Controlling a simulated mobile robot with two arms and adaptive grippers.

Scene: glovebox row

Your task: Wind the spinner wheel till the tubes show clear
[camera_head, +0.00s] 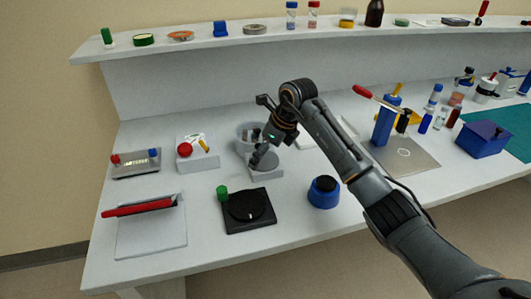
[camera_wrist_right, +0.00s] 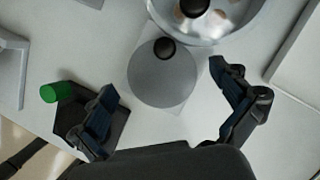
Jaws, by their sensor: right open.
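The spinner wheel is a flat grey disc (camera_head: 264,163) on a pale block, with a black knob (camera_wrist_right: 164,47) near its rim. Next to it stands a round grey bowl (camera_head: 243,131), seen partly at the top of the right wrist view (camera_wrist_right: 178,32). Inside the bowl are a dark hub and brownish and whitish shapes, likely the tubes; their contents are too unclear to judge. My right gripper (camera_head: 262,131) is open and empty above the wheel. In its wrist view the fingers (camera_wrist_right: 166,84) are spread either side of the disc, apart from the knob. My left gripper is not in view.
A black device with a green knob (camera_head: 222,191) stands in front of the wheel, and a blue round pot (camera_head: 323,197) to its right. A box with a red button (camera_head: 184,150) is on the left. A blue post with a red lever (camera_head: 384,125) stands right.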

